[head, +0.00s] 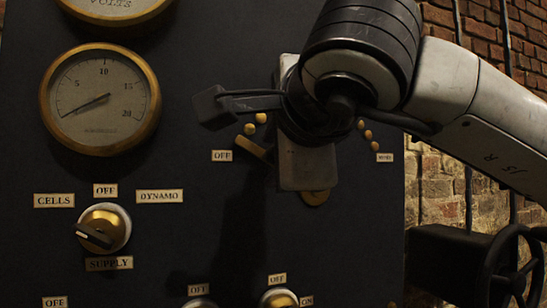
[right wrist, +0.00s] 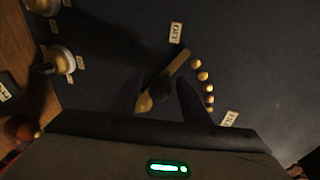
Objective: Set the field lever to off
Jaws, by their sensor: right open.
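The field lever is a brass bar (head: 253,148) on the dark panel, partly hidden behind my right gripper in the head view. Its visible end lies close to the left OFF label (head: 222,156). In the right wrist view the lever (right wrist: 177,64) slants toward the OFF label (right wrist: 174,33), its end beside the first of the brass studs (right wrist: 203,76). My right gripper (right wrist: 158,98) is open, its dark fingers on either side of the lever's lower part. Whether they touch it is unclear. In the head view the gripper (head: 300,130) hides the lever's pivot. My left gripper is out of view.
A brass-rimmed gauge (head: 100,99) is at upper left. A supply knob (head: 103,229) sits below it among CELLS, OFF and DYNAMO labels. More knobs (head: 278,298) line the bottom edge. A black handwheel (head: 512,265) stands right of the panel before a brick wall.

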